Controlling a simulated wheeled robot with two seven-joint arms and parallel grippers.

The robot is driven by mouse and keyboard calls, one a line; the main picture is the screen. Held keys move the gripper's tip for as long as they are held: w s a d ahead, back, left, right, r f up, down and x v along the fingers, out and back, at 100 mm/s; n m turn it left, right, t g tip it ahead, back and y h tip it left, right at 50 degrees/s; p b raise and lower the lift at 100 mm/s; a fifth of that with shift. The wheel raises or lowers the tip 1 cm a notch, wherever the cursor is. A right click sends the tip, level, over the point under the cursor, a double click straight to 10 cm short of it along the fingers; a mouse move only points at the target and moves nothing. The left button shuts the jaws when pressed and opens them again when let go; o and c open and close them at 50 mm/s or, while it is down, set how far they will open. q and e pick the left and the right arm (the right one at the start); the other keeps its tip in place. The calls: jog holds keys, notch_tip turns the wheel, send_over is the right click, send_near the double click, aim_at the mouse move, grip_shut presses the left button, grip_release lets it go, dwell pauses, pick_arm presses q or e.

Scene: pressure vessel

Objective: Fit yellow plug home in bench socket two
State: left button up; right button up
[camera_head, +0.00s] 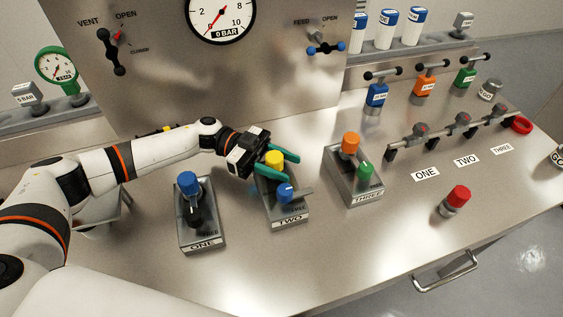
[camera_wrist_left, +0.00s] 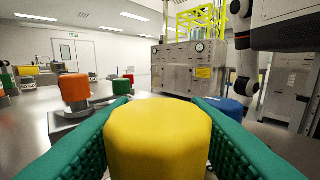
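The yellow plug (camera_head: 274,157) is at the rear part of the bench socket block marked TWO (camera_head: 289,222). My left gripper (camera_head: 280,164) reaches in from the left, its teal fingers on either side of the plug. In the left wrist view the yellow plug (camera_wrist_left: 158,140) fills the gap between the fingers, which appear to press on both sides. The plug looks upright. Its lower end is hidden by a finger, so I cannot tell how deep it sits. A blue knob with a lever (camera_head: 285,193) is at the front of block TWO. My right gripper is out of view.
Socket block ONE (camera_head: 203,245) with a blue plug (camera_head: 188,183) stands to the left. Block THREE (camera_head: 367,196) with an orange plug (camera_head: 351,142) and a green knob (camera_head: 366,171) stands to the right. A red knob (camera_head: 458,197) is farther right. The bench front is clear.

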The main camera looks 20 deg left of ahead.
pick_arm(q)
jog(key=shift+a, duration=0.15)
jog(key=a+b, duration=0.1)
jog(key=a, duration=0.2)
jog(key=w+a+b, duration=0.1)
jog(key=a, duration=0.2)
jog(key=shift+w+f, duration=0.15)
jog(key=shift+w+a+b, duration=0.1)
jog(key=shift+a+b, duration=0.25)
jog(key=shift+a, duration=0.2)
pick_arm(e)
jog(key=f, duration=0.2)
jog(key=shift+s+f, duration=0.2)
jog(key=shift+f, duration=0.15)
pick_arm(q)
jog(key=shift+r, duration=0.2)
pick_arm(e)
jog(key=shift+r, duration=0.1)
